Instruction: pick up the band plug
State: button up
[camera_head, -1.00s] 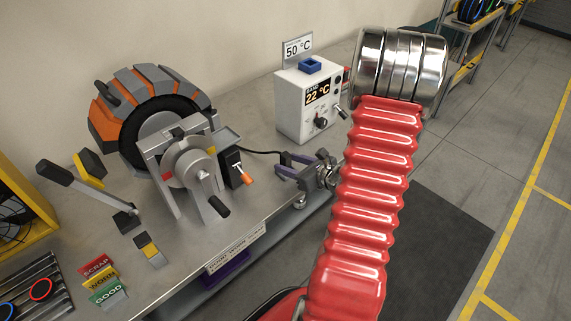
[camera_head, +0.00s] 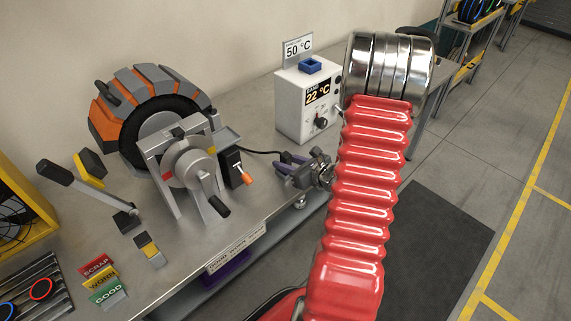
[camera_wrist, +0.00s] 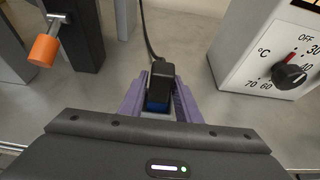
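The band plug (camera_wrist: 163,72) is a small black block with a blue part, on the end of a black cable. In the wrist view it sits between the two purple fingers of my gripper (camera_wrist: 162,95). The fingers look open, one on each side of it, with only narrow gaps; contact is hard to judge. In the head view my gripper (camera_head: 281,163) is low at the bench's right front edge, past the end of the cable (camera_head: 262,152). The plug itself is hard to make out there.
A white heater box (camera_head: 306,105) reading 22 °C stands behind the gripper, also close at right in the wrist view (camera_wrist: 262,55). A clamp stand with a crank (camera_head: 190,165) and orange-handled switch box (camera_head: 234,168) stands left.

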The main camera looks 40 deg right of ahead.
grip_shut()
jog(key=shift+r, duration=0.15)
jog(key=shift+r, duration=4.9)
